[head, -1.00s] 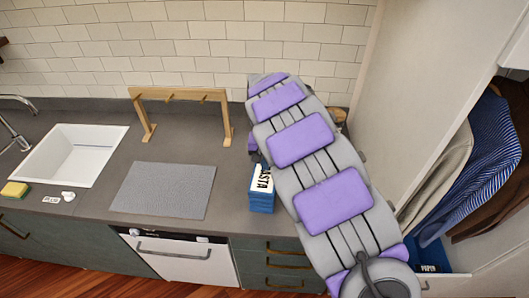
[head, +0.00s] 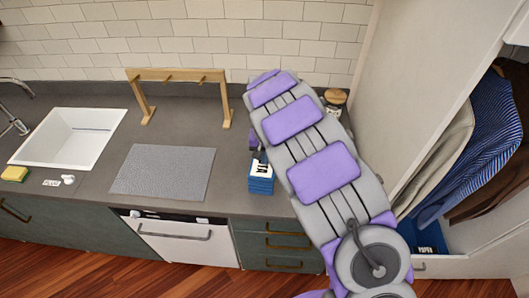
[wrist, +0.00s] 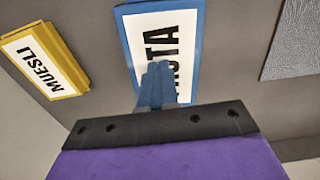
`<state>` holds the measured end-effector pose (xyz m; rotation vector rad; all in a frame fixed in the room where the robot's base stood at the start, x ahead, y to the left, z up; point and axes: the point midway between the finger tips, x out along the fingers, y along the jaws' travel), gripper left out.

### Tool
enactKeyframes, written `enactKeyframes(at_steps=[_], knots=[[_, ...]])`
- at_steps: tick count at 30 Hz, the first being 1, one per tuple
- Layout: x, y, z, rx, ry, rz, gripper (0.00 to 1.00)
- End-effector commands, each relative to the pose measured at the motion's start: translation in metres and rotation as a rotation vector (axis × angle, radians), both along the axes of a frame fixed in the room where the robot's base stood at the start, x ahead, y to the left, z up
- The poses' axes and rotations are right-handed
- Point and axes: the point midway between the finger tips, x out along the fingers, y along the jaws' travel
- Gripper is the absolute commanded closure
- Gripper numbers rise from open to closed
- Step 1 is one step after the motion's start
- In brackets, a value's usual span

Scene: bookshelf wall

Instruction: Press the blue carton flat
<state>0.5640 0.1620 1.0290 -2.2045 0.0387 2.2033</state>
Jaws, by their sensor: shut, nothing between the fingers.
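The blue carton (head: 261,186) with a white label on top sits on the grey counter beside my arm. Its side shows horizontal lines. In the wrist view the blue carton (wrist: 125,45) has its PASTA label facing me. My gripper (wrist: 157,72) is shut and empty, with its fingertips over the label and hiding part of the lettering. I cannot tell whether they touch it. In the head view my gripper (head: 259,156) is a small dark tip at the carton's back edge, mostly hidden by my arm.
A yellow MUESLI carton (wrist: 45,60) is nearby. A grey mat (head: 162,170), wooden rack (head: 176,76) and white sink (head: 70,138) are to the left. A lidded jar (head: 335,98) stands behind my arm. A cabinet wall (head: 410,100) closes the right side.

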Motion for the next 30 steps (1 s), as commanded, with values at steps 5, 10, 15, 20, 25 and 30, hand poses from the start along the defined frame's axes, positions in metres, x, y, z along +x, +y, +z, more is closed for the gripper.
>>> enactKeyframes(at_steps=[5, 10, 15, 20, 25, 30], knots=[[-0.002, 0.001, -0.042, -0.002, 0.009, 0.001, 1.00], [-0.001, 0.000, -0.061, -0.001, 0.004, 0.001, 1.00], [-0.001, 0.000, -0.063, -0.002, 0.005, 0.001, 1.00], [-0.001, 0.000, -0.063, -0.003, 0.007, 0.001, 1.00], [-0.001, -0.001, -0.056, -0.003, 0.006, 0.000, 1.00], [0.000, -0.003, -0.033, -0.001, -0.002, 0.000, 1.00]])
